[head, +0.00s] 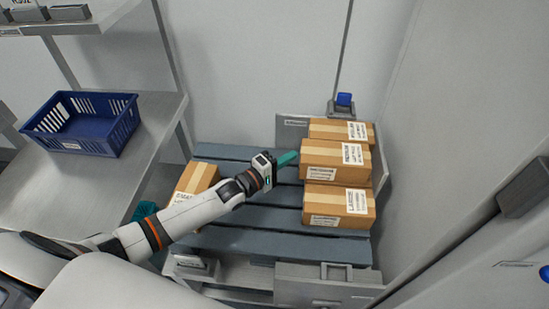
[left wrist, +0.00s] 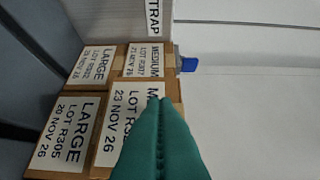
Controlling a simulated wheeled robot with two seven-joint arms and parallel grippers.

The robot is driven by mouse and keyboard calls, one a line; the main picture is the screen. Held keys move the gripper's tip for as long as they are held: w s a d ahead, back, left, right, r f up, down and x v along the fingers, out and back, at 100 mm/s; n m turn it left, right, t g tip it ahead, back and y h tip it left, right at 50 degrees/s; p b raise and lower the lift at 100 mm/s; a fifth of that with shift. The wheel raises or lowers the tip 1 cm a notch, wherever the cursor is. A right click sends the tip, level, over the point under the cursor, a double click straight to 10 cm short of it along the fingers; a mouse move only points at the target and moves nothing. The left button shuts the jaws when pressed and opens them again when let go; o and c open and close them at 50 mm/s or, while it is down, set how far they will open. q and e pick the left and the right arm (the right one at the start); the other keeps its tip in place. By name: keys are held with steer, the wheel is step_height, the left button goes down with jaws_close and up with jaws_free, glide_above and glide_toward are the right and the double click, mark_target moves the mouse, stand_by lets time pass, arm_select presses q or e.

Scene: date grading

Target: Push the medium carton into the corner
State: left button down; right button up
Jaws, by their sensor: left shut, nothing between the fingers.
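The medium carton (head: 325,156), brown with a white label, is the middle of three cartons in a row on the right of the blue-grey pallet (head: 265,220). It also shows in the left wrist view (left wrist: 108,155), partly covered by my fingers. My left gripper (head: 291,158) is shut and empty. Its teal fingertips are at the medium carton's left end; I cannot tell whether they touch it. In the left wrist view the shut fingers (left wrist: 160,105) overlap the carton's label.
A carton labelled large (head: 315,195) lies in front of the medium one, another carton (head: 325,129) behind it. A further carton (head: 203,178) sits at the pallet's left, partly behind my arm. A blue crate (head: 85,130) stands on a steel table. A wall rises right of the pallet.

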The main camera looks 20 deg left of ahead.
arm_select(q)
steer(key=d, duration=0.1)
steer(key=w+d, duration=0.1)
steer(key=d, duration=0.1)
arm_select(e)
steer(key=shift+s, duration=0.6)
arm_select(q)
steer(key=shift+s+a, duration=0.1)
